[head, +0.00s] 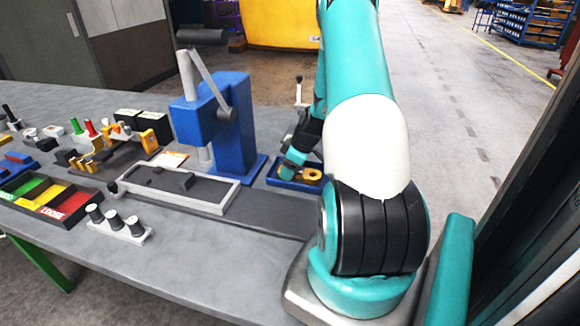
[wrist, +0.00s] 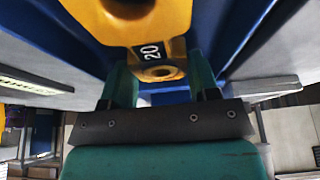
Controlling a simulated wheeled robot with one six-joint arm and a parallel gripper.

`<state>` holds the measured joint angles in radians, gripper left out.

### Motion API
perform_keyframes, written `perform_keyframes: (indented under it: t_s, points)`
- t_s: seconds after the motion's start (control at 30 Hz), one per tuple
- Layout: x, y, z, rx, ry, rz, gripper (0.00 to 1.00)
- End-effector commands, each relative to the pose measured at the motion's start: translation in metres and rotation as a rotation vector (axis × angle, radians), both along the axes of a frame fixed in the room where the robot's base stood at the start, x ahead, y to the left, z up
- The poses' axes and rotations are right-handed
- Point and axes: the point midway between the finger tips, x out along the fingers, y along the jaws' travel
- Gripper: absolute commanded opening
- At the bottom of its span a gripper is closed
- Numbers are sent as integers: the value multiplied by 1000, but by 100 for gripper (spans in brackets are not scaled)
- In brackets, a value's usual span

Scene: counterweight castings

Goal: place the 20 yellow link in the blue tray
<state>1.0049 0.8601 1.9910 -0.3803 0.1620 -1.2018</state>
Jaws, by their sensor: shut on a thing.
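The yellow link (wrist: 158,50) bears a black label with the number 20 in the wrist view. My gripper (wrist: 160,85) has its two teal fingers on either side of the link's near end, shut on it. The blue tray (head: 291,187) stands on the bench to the right of the blue press in the head view. My gripper (head: 292,165) is at the tray, and the yellow link (head: 313,178) shows inside its outline. Blue walls flank the link in the wrist view. I cannot tell whether the link touches the tray floor.
The blue press (head: 212,125) with its lever stands close left of the tray. A grey fixture tray (head: 222,204) lies in front of it.

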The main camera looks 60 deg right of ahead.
Motion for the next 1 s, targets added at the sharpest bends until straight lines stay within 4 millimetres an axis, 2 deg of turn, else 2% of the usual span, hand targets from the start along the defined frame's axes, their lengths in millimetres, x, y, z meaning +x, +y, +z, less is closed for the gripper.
perform_keyframes:
  t_s: [0.2,0.23,0.3,0.33,0.57,0.73,0.87,1.0]
  points:
    - [0,0,-3,-1,-1,0,12]
    - [0,0,-3,0,0,-1,60]
    - [0,0,-2,0,0,-1,76]
    - [0,0,-2,0,0,-1,81]
    - [0,0,-2,1,0,-1,81]
    - [-3,-2,7,-1,0,-3,81]
    - [-11,-5,27,-5,-2,-3,81]
    - [-23,-8,56,-6,-3,-3,81]
